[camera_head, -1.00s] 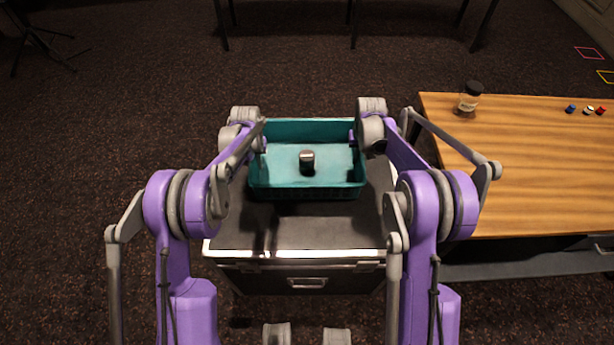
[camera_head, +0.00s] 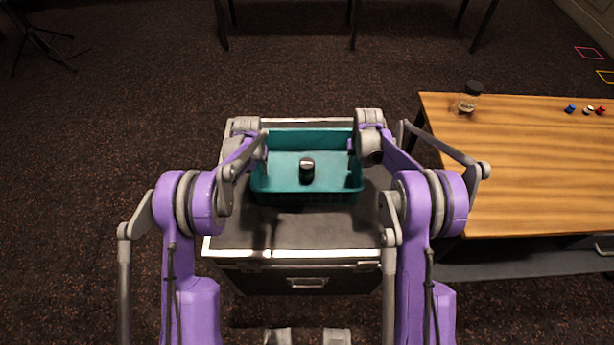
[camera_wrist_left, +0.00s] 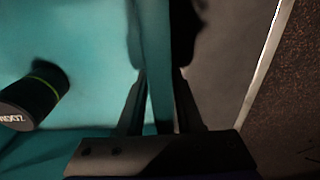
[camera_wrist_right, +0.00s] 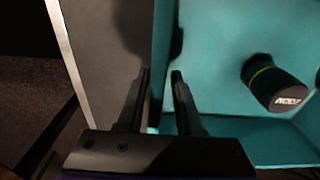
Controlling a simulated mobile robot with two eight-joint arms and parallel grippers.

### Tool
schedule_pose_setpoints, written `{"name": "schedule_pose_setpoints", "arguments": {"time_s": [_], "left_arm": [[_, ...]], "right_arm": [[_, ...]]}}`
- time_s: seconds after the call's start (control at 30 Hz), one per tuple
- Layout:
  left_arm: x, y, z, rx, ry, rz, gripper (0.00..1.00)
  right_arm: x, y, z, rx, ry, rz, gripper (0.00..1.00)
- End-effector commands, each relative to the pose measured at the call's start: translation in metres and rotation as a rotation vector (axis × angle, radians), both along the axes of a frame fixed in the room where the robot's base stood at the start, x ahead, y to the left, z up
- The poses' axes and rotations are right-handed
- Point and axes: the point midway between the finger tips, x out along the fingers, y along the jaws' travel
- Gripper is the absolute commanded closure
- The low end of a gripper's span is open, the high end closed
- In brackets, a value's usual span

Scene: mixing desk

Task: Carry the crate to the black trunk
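The teal crate (camera_head: 312,197) is over the top of the black trunk (camera_head: 300,235), toward its back half. Whether it rests on the lid or hangs just above is hard to tell. My left gripper (camera_head: 264,150) is at the crate's left wall; in the left wrist view its fingers (camera_wrist_left: 160,78) close on either side of that wall. My right gripper (camera_head: 352,146) is at the right wall; in the right wrist view its fingers (camera_wrist_right: 161,75) pinch it likewise. A dark cylinder (camera_head: 307,172) with a green ring stands inside the crate.
A wooden desk (camera_head: 540,170) stands close to the trunk's right, bearing a dark-lidded jar (camera_head: 468,100) and several small coloured pieces near its far right. The trunk's front lid area is bare. Dark carpet lies open at left.

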Motion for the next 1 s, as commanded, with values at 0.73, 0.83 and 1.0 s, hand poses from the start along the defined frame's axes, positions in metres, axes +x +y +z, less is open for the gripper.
{"name": "schedule_pose_setpoints", "arguments": {"time_s": [0.73,0.83,1.0], "left_arm": [[-0.004,0.000,0.054,0.000,0.000,0.000,0.65],[-0.005,0.000,0.075,0.000,0.000,0.000,0.65],[-0.007,0.000,0.104,0.000,0.000,0.000,0.65]], "right_arm": [[0.000,0.000,0.000,0.000,0.000,0.000,0.65],[0.000,0.000,0.000,0.000,0.000,0.000,0.65],[0.000,0.000,0.000,0.000,0.000,0.000,0.65]]}}
